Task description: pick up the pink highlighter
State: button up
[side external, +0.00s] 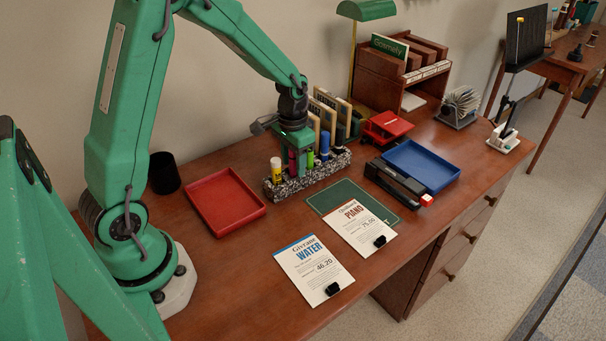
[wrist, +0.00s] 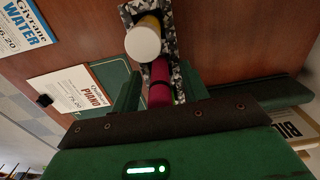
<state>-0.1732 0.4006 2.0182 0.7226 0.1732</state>
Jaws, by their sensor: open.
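The pink highlighter (side external: 292,162) stands in a speckled stone-look holder (side external: 308,183) on the desk. Part of the pink highlighter is hidden by my gripper.
A green highlighter (side external: 310,160) and blue pens (side external: 325,146) share the holder. A red tray (side external: 225,201) is left of it, a black cup (side external: 164,173) further left. A green mat (side external: 352,203) and price cards (side external: 313,269) lie in front. Upright books (side external: 328,112) stand behind.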

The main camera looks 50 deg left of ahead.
jog(key=shift+c, duration=0.5)
grip_shut()
jog(key=shift+r, duration=0.1)
jog(key=shift+r, duration=0.45)
notch_tip(320, 180, up, 3)
jog(key=shift+r, duration=0.2)
jog(key=s+d+r, duration=0.4)
jog(key=d+r, duration=0.2)
jog(key=d, duration=0.5)
jog(key=shift+r, duration=0.3)
jog(key=shift+s, duration=0.1)
